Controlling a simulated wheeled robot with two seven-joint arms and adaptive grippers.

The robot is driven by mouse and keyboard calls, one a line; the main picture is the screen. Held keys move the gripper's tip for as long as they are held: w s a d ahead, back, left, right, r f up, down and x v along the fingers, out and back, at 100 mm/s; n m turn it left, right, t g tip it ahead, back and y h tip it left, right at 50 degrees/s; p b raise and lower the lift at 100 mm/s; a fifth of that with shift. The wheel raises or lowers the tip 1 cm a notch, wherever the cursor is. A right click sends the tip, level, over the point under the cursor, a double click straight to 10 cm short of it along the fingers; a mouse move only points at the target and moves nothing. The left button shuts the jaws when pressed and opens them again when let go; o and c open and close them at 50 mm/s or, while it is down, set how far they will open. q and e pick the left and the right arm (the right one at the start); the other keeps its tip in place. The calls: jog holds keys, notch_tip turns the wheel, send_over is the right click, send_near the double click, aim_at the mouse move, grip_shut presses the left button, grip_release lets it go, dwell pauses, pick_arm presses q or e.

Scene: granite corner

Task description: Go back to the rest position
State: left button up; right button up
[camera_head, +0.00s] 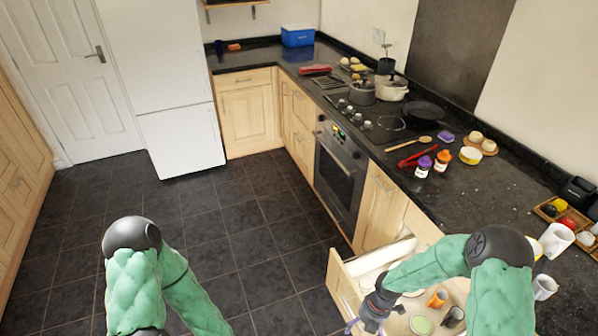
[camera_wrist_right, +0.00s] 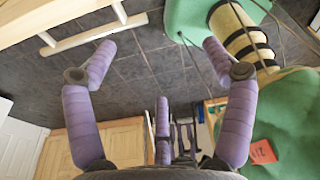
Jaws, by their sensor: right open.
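My right gripper (camera_head: 370,318) shows in the head view low at the right, by the front of an open drawer (camera_head: 342,284). In the right wrist view my right gripper (camera_wrist_right: 158,52) has its purple fingers spread wide, with nothing between them. My right arm is bent, with its green forearm passing over the drawer. My left arm's green elbow and forearm show at the lower left of the head view. My left gripper is out of the picture.
The drawer holds an orange cup (camera_head: 437,299) and several other pieces, partly hidden by my arm. The dark countertop (camera_head: 455,203) above carries white mugs, jars, pots and a frying pan (camera_head: 424,112). The tiled floor (camera_head: 235,245) to the left is clear.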

jog(key=s+a+f+m+y+b, duration=0.1)
jog(key=s+a+f+m+b, duration=0.3)
jog(key=m, duration=1)
jog(key=s+a+f+m+t+y+b, duration=0.1)
jog(key=s+a+f+m+b, duration=0.3)
jog(key=m, duration=1)
notch_tip(320, 180, down, 4)
jog(key=s+a, duration=0.2)
jog(key=shift+s+r+t, duration=0.15)
jog(key=shift+s+t, duration=0.15)
